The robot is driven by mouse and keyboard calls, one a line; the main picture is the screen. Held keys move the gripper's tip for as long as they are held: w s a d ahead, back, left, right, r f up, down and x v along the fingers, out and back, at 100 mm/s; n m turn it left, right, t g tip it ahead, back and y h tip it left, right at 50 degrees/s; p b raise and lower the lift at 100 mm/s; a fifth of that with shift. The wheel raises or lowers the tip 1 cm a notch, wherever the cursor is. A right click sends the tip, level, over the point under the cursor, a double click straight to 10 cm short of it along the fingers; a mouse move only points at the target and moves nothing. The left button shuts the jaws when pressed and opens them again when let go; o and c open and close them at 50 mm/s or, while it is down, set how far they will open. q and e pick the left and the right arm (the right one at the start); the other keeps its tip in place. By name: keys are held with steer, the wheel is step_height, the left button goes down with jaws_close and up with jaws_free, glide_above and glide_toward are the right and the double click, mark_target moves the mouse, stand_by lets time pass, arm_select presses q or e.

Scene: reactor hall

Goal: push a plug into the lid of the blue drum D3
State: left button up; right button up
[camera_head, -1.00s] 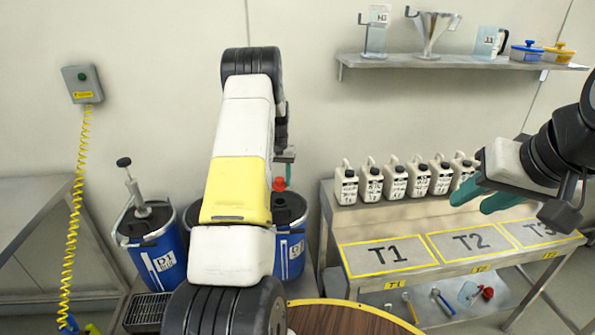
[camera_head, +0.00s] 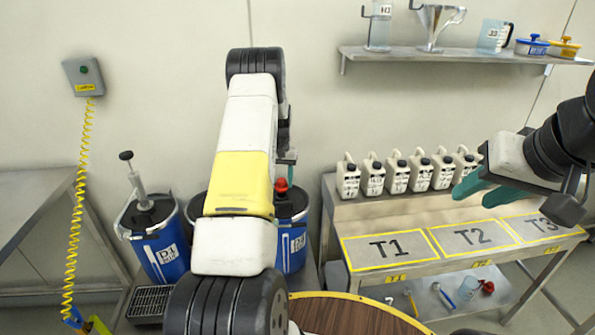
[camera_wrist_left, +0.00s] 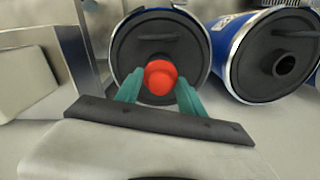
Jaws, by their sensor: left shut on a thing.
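My left gripper (camera_wrist_left: 158,98) is shut on a red plug (camera_wrist_left: 160,78), held between its teal fingers. The plug also shows in the head view (camera_head: 281,185), just above the dark lid of the right-hand blue drum (camera_head: 291,252), partly hidden behind my left arm; its label is not fully readable. In the left wrist view that lid (camera_wrist_left: 135,48) lies behind the plug, which covers the lid's opening. I cannot tell whether the plug touches or enters it. My right gripper (camera_head: 490,190) is open and empty at the right, above the bench.
Drum D1 (camera_head: 167,257) with a pump stands at left. Another drum (camera_wrist_left: 232,55) with an open lid hole stands beside the plug's drum. White canisters (camera_head: 397,177) line the bench (camera_head: 440,262) behind areas T1 to T3. A round wooden table (camera_head: 350,315) is in front.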

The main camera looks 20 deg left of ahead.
mark_target(282, 188)
arm_select(q)
steer(key=shift+f, duration=0.2)
steer(key=shift+f, duration=1.1)
steer(key=shift+f, duration=0.2)
stand_by(0.9)
steer(key=shift+s+d+f, duration=0.1)
steer(key=shift+s+f, duration=0.1)
steer(key=shift+f, duration=0.35)
stand_by(0.4)
steer(key=o, duration=1.4)
steer(key=shift+w+r, duration=0.1)
